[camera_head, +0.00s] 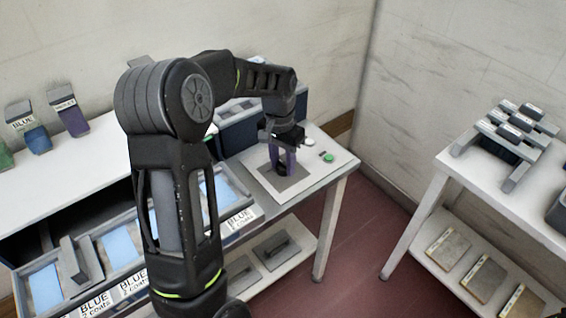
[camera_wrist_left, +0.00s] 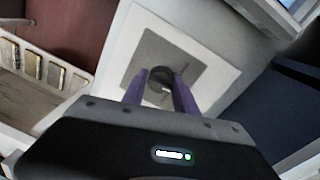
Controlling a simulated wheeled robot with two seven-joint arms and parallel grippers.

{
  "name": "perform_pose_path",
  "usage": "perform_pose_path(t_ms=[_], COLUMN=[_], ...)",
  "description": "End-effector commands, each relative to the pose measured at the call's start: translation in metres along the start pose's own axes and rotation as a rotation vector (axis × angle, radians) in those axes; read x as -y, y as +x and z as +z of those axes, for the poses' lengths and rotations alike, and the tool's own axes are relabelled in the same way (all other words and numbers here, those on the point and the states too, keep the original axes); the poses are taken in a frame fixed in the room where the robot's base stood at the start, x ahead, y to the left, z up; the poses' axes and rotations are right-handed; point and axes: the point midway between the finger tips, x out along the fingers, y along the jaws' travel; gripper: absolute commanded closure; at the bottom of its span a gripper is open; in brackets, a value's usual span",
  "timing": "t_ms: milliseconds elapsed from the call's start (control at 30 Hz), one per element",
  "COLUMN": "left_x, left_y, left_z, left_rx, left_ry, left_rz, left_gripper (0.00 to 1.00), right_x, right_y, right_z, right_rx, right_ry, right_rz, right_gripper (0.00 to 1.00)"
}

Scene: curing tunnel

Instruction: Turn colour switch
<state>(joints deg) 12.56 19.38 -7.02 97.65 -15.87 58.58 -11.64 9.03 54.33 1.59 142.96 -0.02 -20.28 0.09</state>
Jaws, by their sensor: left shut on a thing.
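The colour switch is a dark round knob (camera_wrist_left: 162,76) on a grey square plate (camera_wrist_left: 150,50), set in a white panel (camera_head: 262,178). The grey plate also shows in the head view (camera_head: 296,187). My left gripper (camera_head: 281,168) points down over the knob, and its purple fingers are shut on it. In the left wrist view the fingers (camera_wrist_left: 160,92) stand on either side of the knob. The gripper hides most of the knob in the head view. My right gripper is in neither view.
Trays with blue panels (camera_head: 118,248) and "BLUE 2 coats" labels line the bench at left. A white table (camera_head: 480,185) with a grey rack (camera_head: 505,140) stands at right. Red floor (camera_head: 345,245) lies clear between.

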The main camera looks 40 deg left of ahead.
Motion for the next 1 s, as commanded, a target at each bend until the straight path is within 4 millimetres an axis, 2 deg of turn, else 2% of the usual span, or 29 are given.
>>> perform_pose_path(t_ms=[267,667,700,900,1000], left_x=[0.0021,0.0022,0.0022,0.0013,0.001], left_y=[-0.0006,-0.0009,-0.001,-0.0006,-0.0005], left_z=[-0.0004,-0.0006,-0.0006,-0.0004,-0.0004], left_rx=[0.003,0.002,0.002,0.003,0.004], left_ry=[0.08,0.088,0.088,0.088,0.089], left_rz=[-0.003,-0.003,-0.003,-0.002,-0.002], left_gripper=[1.0,1.0,0.63,0.46,0.45], right_x=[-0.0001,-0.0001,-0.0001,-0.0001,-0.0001], right_y=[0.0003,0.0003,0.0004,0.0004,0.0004], right_z=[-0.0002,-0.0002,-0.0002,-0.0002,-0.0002], right_rx=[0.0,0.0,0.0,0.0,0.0], right_ry=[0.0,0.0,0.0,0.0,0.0], right_rz=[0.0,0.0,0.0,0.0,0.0], right_gripper=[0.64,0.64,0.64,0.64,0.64])
